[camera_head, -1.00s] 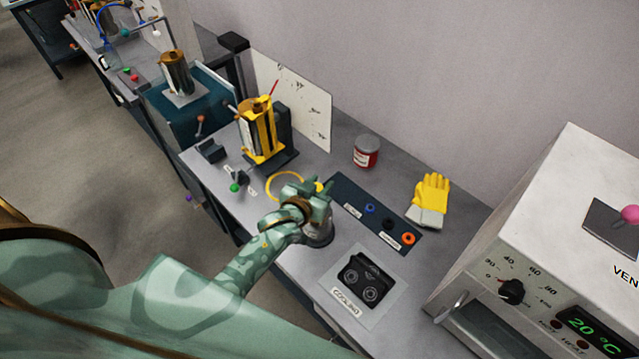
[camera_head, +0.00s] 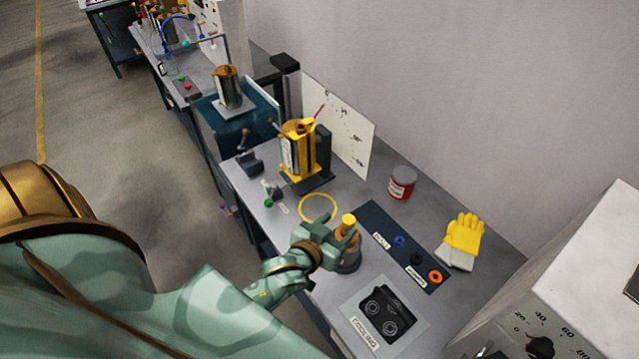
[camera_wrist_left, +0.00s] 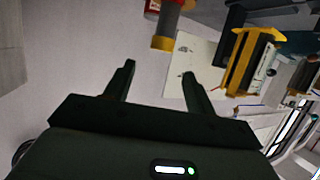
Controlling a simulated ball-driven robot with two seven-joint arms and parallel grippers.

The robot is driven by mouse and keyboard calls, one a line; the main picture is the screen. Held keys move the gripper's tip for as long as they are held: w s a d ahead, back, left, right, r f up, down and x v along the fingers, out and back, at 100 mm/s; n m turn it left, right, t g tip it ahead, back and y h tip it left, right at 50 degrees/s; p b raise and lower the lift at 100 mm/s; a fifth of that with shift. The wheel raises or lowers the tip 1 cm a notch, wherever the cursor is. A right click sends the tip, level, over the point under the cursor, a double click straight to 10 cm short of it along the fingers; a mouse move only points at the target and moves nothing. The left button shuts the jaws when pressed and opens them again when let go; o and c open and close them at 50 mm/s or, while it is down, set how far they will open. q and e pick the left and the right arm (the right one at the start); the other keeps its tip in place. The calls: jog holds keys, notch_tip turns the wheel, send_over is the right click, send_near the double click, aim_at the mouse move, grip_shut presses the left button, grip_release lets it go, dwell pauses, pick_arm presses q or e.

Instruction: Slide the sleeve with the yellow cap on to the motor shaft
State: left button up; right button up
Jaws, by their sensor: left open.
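The sleeve with the yellow cap (camera_head: 348,220) stands upright on the bench, its lower part partly behind my left gripper. In the left wrist view the sleeve (camera_wrist_left: 170,22) and its yellow cap show beyond the fingertips, with a gap between. My left gripper (camera_head: 336,231) is open and empty, close beside the sleeve; it also shows in the left wrist view (camera_wrist_left: 158,70). A yellow-framed unit with a grey cylinder (camera_head: 300,150) stands further back on the bench. I cannot tell which part is the motor shaft. My right gripper is not in view.
A yellow ring outline (camera_head: 318,208) marks bare bench left of the sleeve. To the right are a dark mat (camera_head: 382,218) with rings, a red can (camera_head: 402,183), a yellow glove (camera_head: 465,235), a black cooling block (camera_head: 384,315) and a white oven (camera_head: 590,270).

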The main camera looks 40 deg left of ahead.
pick_arm(q)
jog(key=v, duration=0.8)
jog(key=shift+s, duration=0.1)
dwell(0.7)
jog(key=s+f+m+g+b, duration=0.1)
jog(key=s+f+g+b, duration=0.3)
jog(key=s+f, duration=0.6)
jog(key=s+a+f+m+g+b, duration=0.1)
jog(key=s+f+g+b, duration=0.3)
jog(key=s+f, duration=0.6)
jog(key=s+a+f+m+g+b, duration=0.1)
jog(key=s+f+g+b, duration=0.3)
jog(key=s+f, duration=0.7)
notch_tip(320, 180, down, 16)
jog(key=shift+a+f+m+g, duration=0.2)
jog(key=shift+a+m+g, duration=0.1)
jog(key=shift+g, duration=0.3)
